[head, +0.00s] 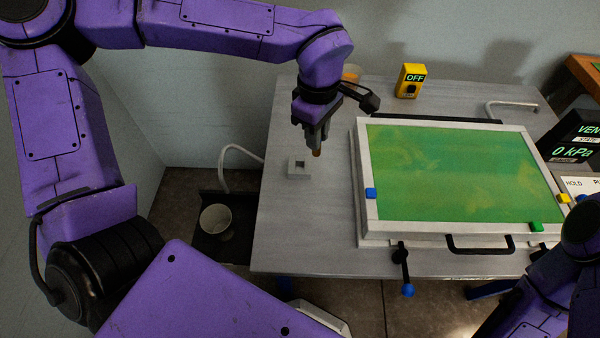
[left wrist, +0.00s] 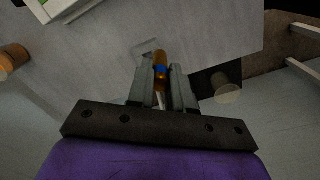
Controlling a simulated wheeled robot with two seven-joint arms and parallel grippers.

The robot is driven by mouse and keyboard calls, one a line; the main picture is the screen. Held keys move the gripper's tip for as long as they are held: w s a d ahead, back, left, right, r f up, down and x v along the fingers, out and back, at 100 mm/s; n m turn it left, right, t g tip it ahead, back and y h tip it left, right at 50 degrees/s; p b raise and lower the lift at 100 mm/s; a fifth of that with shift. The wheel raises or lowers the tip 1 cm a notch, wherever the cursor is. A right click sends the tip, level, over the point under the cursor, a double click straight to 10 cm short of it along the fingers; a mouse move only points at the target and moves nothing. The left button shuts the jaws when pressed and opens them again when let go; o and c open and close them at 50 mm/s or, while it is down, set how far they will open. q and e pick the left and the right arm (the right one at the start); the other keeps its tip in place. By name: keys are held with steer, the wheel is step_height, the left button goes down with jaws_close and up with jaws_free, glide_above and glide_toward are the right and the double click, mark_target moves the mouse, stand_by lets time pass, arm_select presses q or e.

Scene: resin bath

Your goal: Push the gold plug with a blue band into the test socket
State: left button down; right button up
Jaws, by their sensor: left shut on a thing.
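My left gripper (head: 315,143) is shut on the gold plug (head: 317,152) and holds it above the table, tip down. In the left wrist view the plug (left wrist: 160,58) shows between the fingers with its blue band (left wrist: 161,71). The test socket (head: 299,168) is a small grey block with a dark square hole on the left part of the table, a little left of and below the plug in the head view. In the left wrist view the socket (left wrist: 146,47) is partly hidden behind the plug. The plug looks apart from the socket. My right gripper is not in view.
A framed green panel (head: 356,200) with coloured clips and a black handle takes up the table's right side. A white cup (head: 216,220) stands left of the table.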

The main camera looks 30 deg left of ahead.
arm_select(q)
steer(key=s+d+n+b, duration=0.2)
steer(key=s+n+b, duration=0.2)
steer(key=n, duration=1.3)
steer(key=s+d+n+b, duration=0.1)
steer(key=s+n+b, duration=0.25)
steer(key=n, duration=1.25)
steer(key=shift+n, duration=0.4)
steer(key=w+a+f+p, duration=0.1)
steer(key=w+a+f, duration=0.1)
steer(key=w+f, duration=0.1)
steer(key=w+a+f+p, duration=0.1)
steer(key=w+a+f, duration=0.2)
steer(key=w+f, duration=0.1)
steer(key=w+a+f+p, duration=0.1)
steer(key=w+a+f, duration=0.2)
steer(key=f, duration=0.3)
steer(key=shift+w+a, duration=0.15)
steer(key=shift+a, duration=0.1)
steer(key=shift+f, duration=0.15)
steer(key=shift+f, duration=0.1)
